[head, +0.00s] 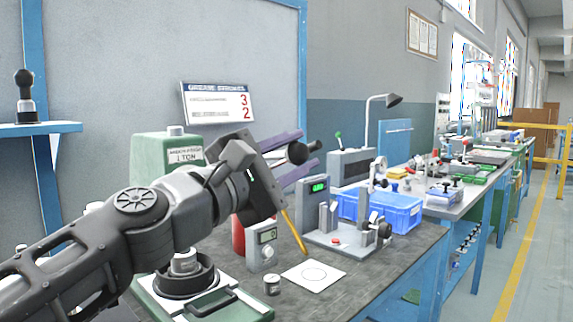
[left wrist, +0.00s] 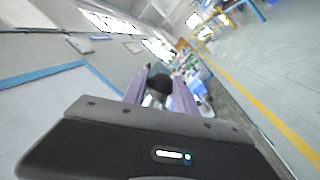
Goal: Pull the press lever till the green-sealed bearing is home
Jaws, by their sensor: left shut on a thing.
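The green press (head: 168,150), labelled 1 TON, stands behind my left arm, which hides much of it. Its green base (head: 225,300) shows below, with a dark round cup (head: 187,283) and a silver cylindrical part (head: 186,262) in it. I cannot make out a green seal. My left gripper (head: 296,150), with purple fingers, is shut on the black ball knob (head: 299,153) of the lever. The knob also shows between the fingers in the left wrist view (left wrist: 158,84). The lever's rod is mostly hidden. My right gripper is not in view.
On the bench (head: 345,285) are a white card with a circle (head: 313,274), a small metal pot (head: 272,285), a grey meter (head: 264,248) and a gauge stand (head: 340,240). A blue bin (head: 385,210) stands behind.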

